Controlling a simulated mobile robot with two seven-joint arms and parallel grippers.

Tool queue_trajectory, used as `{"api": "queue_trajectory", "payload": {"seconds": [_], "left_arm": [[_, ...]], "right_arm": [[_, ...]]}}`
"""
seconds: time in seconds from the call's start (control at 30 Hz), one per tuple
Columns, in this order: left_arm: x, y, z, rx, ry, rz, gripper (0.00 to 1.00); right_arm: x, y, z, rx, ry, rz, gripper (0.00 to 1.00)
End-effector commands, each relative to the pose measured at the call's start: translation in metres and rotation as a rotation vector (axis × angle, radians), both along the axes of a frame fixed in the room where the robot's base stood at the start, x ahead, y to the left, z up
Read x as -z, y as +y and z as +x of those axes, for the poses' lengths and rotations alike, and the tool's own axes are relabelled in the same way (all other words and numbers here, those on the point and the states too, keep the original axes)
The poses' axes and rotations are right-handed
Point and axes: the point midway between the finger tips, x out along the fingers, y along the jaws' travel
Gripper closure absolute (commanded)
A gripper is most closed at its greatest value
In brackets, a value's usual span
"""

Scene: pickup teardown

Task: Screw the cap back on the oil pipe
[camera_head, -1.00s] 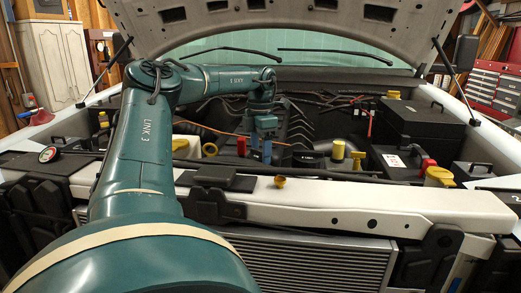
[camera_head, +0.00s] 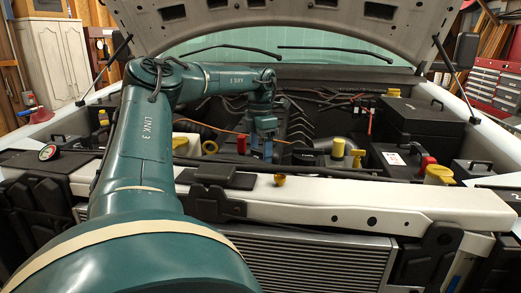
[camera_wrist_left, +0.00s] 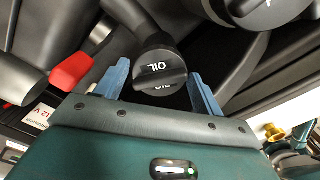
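In the left wrist view, a round black cap marked OIL (camera_wrist_left: 158,68), with a raised grip bar, sits at the end of a black oil pipe (camera_wrist_left: 128,14). Whether it is fully seated cannot be told. The blue fingers of my left gripper (camera_wrist_left: 160,76) stand on either side of the cap, with a visible gap to each side. In the head view my left gripper (camera_head: 262,153) points down into the engine bay, behind the white front beam. The cap is not distinguishable there. My right gripper is not in view.
Another dark round cap (camera_wrist_left: 250,8) and a red part (camera_wrist_left: 72,72) are near the gripper in the wrist view. A yellow-topped filler (camera_head: 338,148) stands right of the gripper.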

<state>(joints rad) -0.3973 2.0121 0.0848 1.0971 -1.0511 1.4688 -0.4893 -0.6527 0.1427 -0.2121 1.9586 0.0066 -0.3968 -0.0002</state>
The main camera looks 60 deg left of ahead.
Motion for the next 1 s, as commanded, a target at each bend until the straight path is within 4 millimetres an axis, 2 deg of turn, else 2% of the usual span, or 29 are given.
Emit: {"api": "queue_trajectory", "payload": {"seconds": [0.03,0.2,0.5,0.67,0.8,1.0], "left_arm": [[0.0,0.0,0.0,0.0,0.0,0.0,0.27],[0.0,0.0,0.0,0.0,0.0,0.001,0.15],[0.0,0.0,0.0,0.0,0.0,0.0,0.15],[-0.024,0.001,0.001,0.0,-0.003,0.005,0.15],[-0.057,0.0,0.001,-0.001,-0.003,0.005,0.15],[-0.102,0.0,0.0,-0.002,-0.001,0.005,0.15]], "right_arm": [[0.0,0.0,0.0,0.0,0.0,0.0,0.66],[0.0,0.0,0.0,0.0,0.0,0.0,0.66],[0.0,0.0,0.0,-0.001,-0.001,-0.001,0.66],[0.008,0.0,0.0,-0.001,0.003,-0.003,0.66],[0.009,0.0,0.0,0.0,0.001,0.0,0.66],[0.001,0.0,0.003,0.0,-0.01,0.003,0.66]]}}
